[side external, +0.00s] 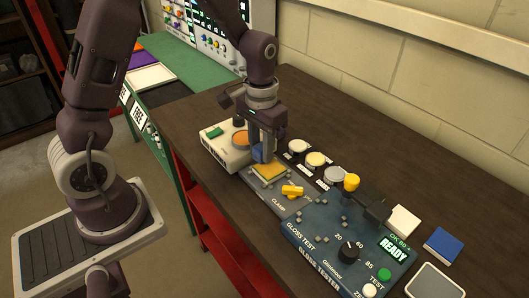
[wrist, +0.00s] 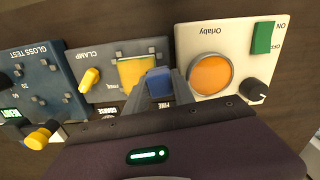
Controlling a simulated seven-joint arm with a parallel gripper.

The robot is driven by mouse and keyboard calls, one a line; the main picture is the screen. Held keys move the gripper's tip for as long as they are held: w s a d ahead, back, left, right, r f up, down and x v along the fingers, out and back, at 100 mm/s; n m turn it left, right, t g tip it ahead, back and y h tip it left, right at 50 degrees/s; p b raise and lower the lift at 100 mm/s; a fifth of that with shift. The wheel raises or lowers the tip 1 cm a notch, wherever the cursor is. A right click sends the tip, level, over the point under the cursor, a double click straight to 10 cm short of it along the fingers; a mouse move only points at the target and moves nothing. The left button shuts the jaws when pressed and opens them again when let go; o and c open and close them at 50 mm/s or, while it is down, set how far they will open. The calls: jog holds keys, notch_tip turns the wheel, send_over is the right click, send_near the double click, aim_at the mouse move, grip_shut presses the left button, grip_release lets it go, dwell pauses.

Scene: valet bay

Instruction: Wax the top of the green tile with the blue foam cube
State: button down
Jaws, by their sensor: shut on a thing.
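My gripper (side external: 264,153) points down and is shut on the blue foam cube (side external: 257,154). The cube also shows between the fingers in the wrist view (wrist: 159,83). A yellow tile (side external: 270,173) lies flat in the grey clamp unit (wrist: 105,84), whose lever is yellow. In the wrist view the cube overlaps the right edge of the yellow tile (wrist: 135,72). I cannot tell whether they touch.
The white Orlaby box (side external: 220,157) with an orange disc (wrist: 211,75) and green switch stands beside the clamp. Several round pots (side external: 316,159) line the back. The blue gloss tester (side external: 335,245) is at right, with a white block (side external: 404,221) and blue tile (side external: 443,245) beyond.

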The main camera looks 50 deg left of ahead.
jog(key=shift+w+d, duration=0.1)
jog(key=shift+d, duration=3.35)
jog(key=shift+a, duration=3.3)
jog(key=shift+a+r, duration=0.15)
jog(key=shift+a, duration=0.05)
jog(key=shift+d+r, duration=0.1)
jog(key=shift+r, duration=3.9)
